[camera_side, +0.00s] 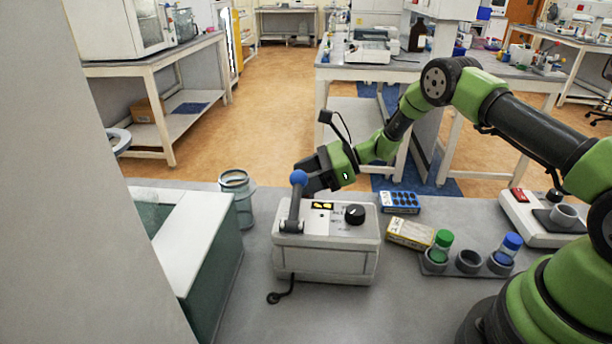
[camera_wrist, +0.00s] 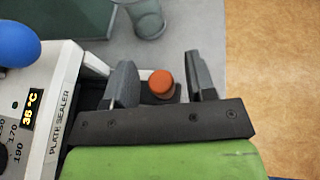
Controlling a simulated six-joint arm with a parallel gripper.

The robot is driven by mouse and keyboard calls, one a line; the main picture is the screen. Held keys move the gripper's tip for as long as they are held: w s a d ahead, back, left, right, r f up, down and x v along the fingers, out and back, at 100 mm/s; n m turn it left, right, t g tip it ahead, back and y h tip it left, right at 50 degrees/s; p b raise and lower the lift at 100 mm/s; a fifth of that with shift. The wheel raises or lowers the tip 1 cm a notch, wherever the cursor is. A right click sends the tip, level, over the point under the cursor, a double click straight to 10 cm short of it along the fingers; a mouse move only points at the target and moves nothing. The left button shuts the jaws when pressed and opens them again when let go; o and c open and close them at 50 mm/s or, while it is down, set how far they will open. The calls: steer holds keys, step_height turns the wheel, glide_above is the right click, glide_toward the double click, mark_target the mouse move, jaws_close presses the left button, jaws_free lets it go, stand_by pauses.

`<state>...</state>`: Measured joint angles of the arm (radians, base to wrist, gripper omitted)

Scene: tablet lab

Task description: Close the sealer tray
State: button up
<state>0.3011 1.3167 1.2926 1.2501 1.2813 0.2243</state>
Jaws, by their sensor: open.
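The plate sealer (camera_side: 325,255) is a white box on the grey bench, with a blue-ball lever (camera_side: 298,178), a lit display and a black dial. In the wrist view the sealer (camera_wrist: 62,85) is at left. A pale bar (camera_wrist: 95,65) and dark surface stick out from its side, apparently the tray, mostly hidden by my gripper. An orange-red round knob (camera_wrist: 160,83) sits beyond the sealer, between my open fingers. My gripper (camera_wrist: 162,82) is nearer the knob with its left finger; contact cannot be told. In the side view my gripper (camera_side: 310,178) is behind the sealer.
A clear jar (camera_side: 236,195) stands left of the sealer, beside a dark green-sided box (camera_side: 215,265). To the right are a blue-welled rack (camera_side: 399,202), a carton (camera_side: 410,233) and a holder with green-capped (camera_side: 441,245) and blue-capped (camera_side: 508,248) bottles.

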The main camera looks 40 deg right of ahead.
jaws_close()
steer(key=shift+s+a, duration=1.4)
jaws_free()
steer(key=shift+d, duration=0.1)
